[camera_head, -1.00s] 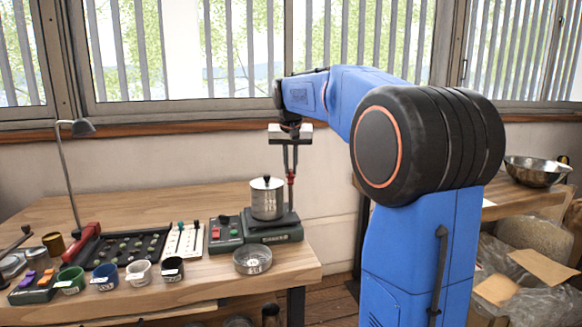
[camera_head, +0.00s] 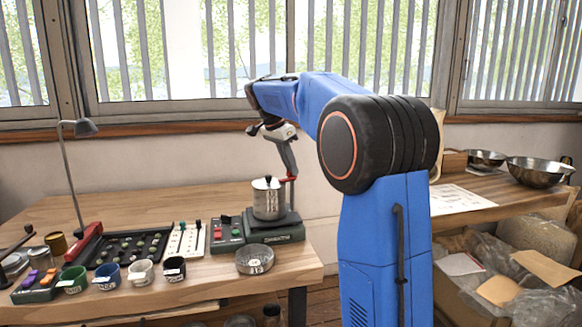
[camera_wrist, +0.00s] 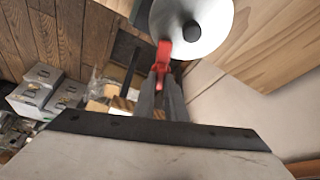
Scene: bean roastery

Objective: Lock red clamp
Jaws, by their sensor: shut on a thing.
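The red clamp (camera_head: 290,179) is at the rear right of a lidded metal canister (camera_head: 267,203), which stands on a dark green base unit (camera_head: 282,236). Its red part reaches toward the canister's lid. My gripper (camera_head: 291,172) comes down at a tilt from the upper left, with its fingertips at the clamp. In the wrist view the gripper's fingers (camera_wrist: 161,78) are close together on the red clamp (camera_wrist: 163,55), beside the round lid (camera_wrist: 196,25) with its dark knob. The fingers partly hide the clamp.
A control box (camera_head: 226,233) with buttons stands left of the base unit, and a round metal dish (camera_head: 254,260) is in front. A side bench (camera_head: 480,207) with bowls is on the right.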

